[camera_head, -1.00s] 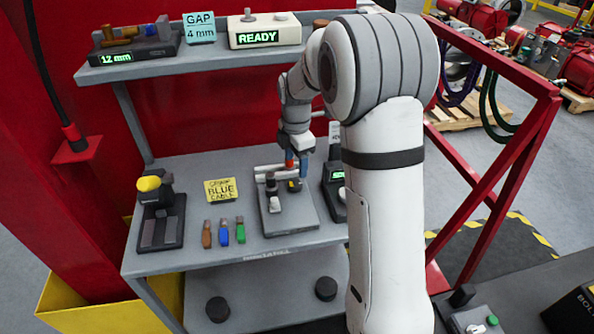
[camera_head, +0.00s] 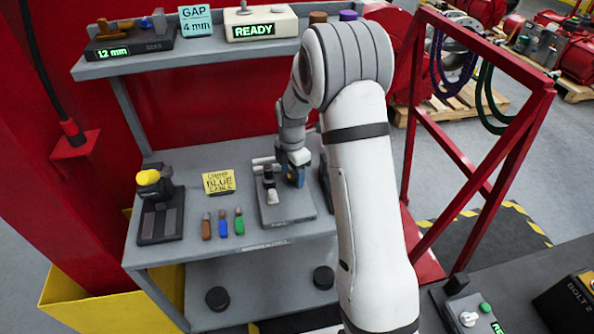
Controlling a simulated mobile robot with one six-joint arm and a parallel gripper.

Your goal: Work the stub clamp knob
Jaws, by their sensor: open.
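A grey fixture plate (camera_head: 291,219) lies on the workbench, with an upright black-topped post (camera_head: 269,178) and a pale lever or block (camera_head: 273,196) on it. I cannot tell for sure which part is the stub clamp knob.
A black device with a yellow knob (camera_head: 148,178) stands at the left of the bench. A yellow note (camera_head: 219,182) and brown, blue (camera_head: 223,224) and green pieces lie between. The shelf above holds a READY box (camera_head: 256,28). A dark device is mostly hidden behind my arm.

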